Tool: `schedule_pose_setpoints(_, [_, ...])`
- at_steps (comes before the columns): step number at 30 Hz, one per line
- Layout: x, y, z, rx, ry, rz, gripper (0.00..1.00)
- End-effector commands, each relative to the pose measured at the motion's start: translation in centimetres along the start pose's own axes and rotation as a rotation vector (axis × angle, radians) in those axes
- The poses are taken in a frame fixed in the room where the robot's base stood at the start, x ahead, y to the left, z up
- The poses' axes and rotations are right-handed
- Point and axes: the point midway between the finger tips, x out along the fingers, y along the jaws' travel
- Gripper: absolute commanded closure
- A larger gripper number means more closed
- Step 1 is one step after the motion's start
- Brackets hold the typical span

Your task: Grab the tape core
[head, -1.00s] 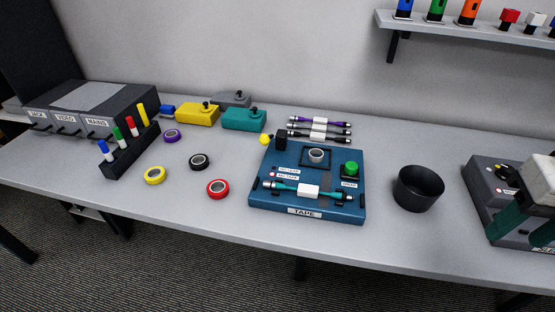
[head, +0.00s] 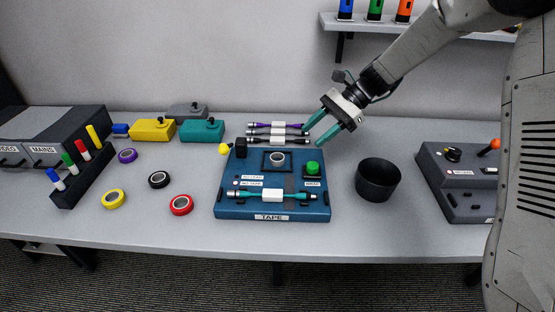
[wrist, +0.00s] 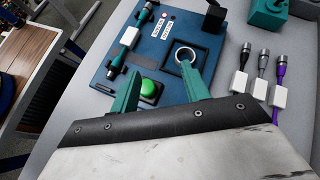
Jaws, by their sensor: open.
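The tape core (head: 277,157) is a small pale ring with a dark centre. It sits in the square recess at the back middle of the blue tape station (head: 235,210). In the wrist view the tape core (wrist: 185,55) shows as a light ring just beyond one fingertip. My gripper (head: 312,137) is open and empty, up and to the right of the tape core in the head view, in front of the cables. In the wrist view my gripper (wrist: 157,82) has its teal fingers spread, with the green button (wrist: 149,90) showing between them.
A teal-ended cable (head: 272,195) lies across the station's front. Several cables (head: 278,133) lie behind it. A black cup (head: 378,180) stands to the right. Red (head: 181,205), black (head: 159,180) and yellow (head: 113,199) tape rolls lie left, with bare table among them.

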Motion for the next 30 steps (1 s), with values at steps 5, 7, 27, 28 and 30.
schedule_pose_setpoints(5, [2.5, -3.1, -3.7, 0.129, -0.096, -0.033, 0.54])
schedule_pose_setpoints(7, [3.0, -3.7, -4.5, 0.156, -0.116, -0.04, 0.54])
schedule_pose_setpoints(27, [10.2, -4.4, -4.0, 0.18, -0.134, -0.044, 0.54])
schedule_pose_setpoints(28, [10.6, -4.4, -4.0, 0.18, -0.133, -0.045, 0.54])
schedule_pose_setpoints(30, [11.1, -4.4, -3.9, 0.179, -0.133, -0.045, 0.54])
